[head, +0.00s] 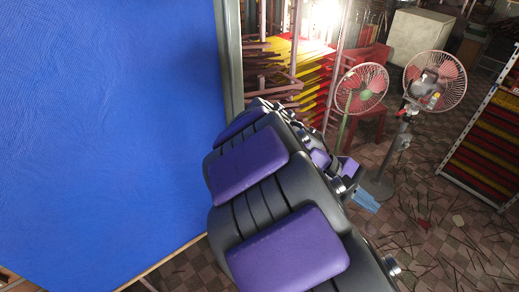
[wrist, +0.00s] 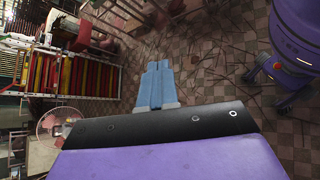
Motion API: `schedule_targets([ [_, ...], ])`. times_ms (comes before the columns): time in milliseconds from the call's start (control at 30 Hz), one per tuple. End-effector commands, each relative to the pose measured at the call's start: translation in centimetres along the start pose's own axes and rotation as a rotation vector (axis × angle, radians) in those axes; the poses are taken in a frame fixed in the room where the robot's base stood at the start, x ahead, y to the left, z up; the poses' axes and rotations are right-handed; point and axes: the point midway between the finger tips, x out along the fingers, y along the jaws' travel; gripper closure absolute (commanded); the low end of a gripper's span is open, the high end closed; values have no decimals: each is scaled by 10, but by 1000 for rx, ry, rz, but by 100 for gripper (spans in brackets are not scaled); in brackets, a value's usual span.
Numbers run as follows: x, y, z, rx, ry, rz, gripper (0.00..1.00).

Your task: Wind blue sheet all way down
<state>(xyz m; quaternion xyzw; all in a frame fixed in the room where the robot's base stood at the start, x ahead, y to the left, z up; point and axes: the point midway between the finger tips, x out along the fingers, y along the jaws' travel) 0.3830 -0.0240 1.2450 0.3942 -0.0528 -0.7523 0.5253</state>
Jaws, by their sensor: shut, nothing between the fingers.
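The blue sheet (head: 105,125) fills the left of the head view. It hangs flat beside a grey upright post (head: 229,55), and its lower edge runs slantwise near the bottom left. No winding handle can be made out in either view. My gripper (head: 366,201) is at the far end of my arm, to the right of the sheet and apart from it. In the wrist view, its two light blue fingers (wrist: 158,68) lie together, shut and empty, over the tiled floor. The sheet does not show in the wrist view.
Two standing fans, one green (head: 362,88) and one grey (head: 434,80), stand beyond my gripper. A red stool (head: 367,122) is behind them. Racks with red and yellow trays stand at the back (head: 310,75) and right (head: 490,135). Thin sticks litter the checkered floor (head: 440,235).

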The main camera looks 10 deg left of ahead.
Motion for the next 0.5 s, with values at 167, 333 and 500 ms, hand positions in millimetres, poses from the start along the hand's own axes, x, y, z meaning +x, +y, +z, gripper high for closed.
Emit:
schedule_targets([
  [167, 38, -30, 41, 165, 84, -227, 100],
  [333, 57, -63, 61, 293, 172, -416, 100],
  [500, 58, -88, 68, 366, 232, -536, 100],
])
